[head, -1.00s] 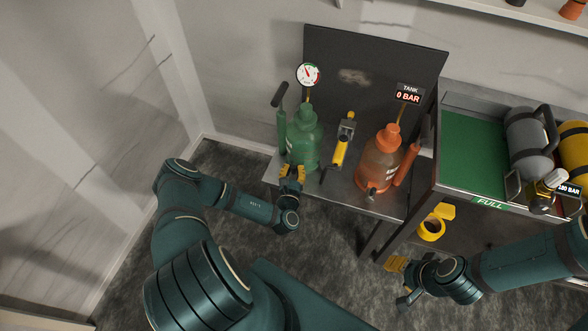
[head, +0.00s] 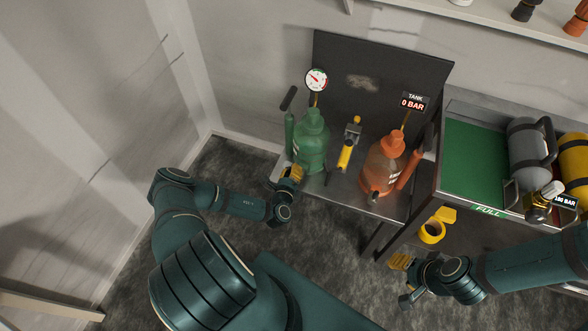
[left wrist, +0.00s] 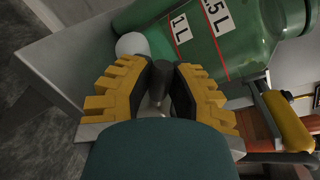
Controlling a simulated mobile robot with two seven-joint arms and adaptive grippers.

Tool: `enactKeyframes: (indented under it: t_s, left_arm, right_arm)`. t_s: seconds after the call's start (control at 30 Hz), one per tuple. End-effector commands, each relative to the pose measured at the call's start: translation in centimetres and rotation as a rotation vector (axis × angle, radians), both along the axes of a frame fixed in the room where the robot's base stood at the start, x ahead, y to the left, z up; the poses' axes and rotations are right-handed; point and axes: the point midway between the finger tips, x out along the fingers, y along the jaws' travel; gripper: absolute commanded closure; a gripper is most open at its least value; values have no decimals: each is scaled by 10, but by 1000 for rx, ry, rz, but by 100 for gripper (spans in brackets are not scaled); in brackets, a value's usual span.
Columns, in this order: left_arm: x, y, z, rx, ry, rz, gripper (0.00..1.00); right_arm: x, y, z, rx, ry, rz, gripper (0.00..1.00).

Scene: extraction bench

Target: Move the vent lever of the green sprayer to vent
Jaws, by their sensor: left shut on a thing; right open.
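The green sprayer (head: 311,145) stands upright at the left of the bench, its pump beside it and a round gauge (head: 317,79) above it. Its body with volume marks fills the top of the left wrist view (left wrist: 235,40). My left gripper (head: 291,172) is at the sprayer's lower front. In the left wrist view its yellow fingers (left wrist: 160,75) are closed on a small part with a metallic stem, apparently the vent lever; they mostly hide it. A pale round knob (left wrist: 131,45) shows just beyond them. My right gripper (head: 400,262) is open and empty, low at the right.
An orange sprayer (head: 383,165) with a "0 BAR" tank display (head: 412,102) stands to the right. A yellow-handled tool (head: 346,154) is between the sprayers. A cart with a green tray (head: 470,150) and cylinders is further right. A dark panel (head: 375,80) stands behind.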

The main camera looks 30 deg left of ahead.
Motion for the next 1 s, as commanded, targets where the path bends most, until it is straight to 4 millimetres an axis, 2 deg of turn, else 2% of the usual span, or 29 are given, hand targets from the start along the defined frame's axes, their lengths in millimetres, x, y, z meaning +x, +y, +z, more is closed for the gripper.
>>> enactKeyframes:
  t_s: [0.4, 0.97, 1.0]
  left_arm:
    - [-2, 4, -7, -187, -43, 1, 100]
    - [-2, 4, -9, -214, -47, 0, 100]
    - [-2, 4, -9, -214, -47, 0, 65]
  right_arm:
    - [1, 0, 1, 0, -2, -1, 53]
    - [1, 0, 1, 0, -1, 0, 53]
    - [1, 0, 1, 0, -1, 0, 53]
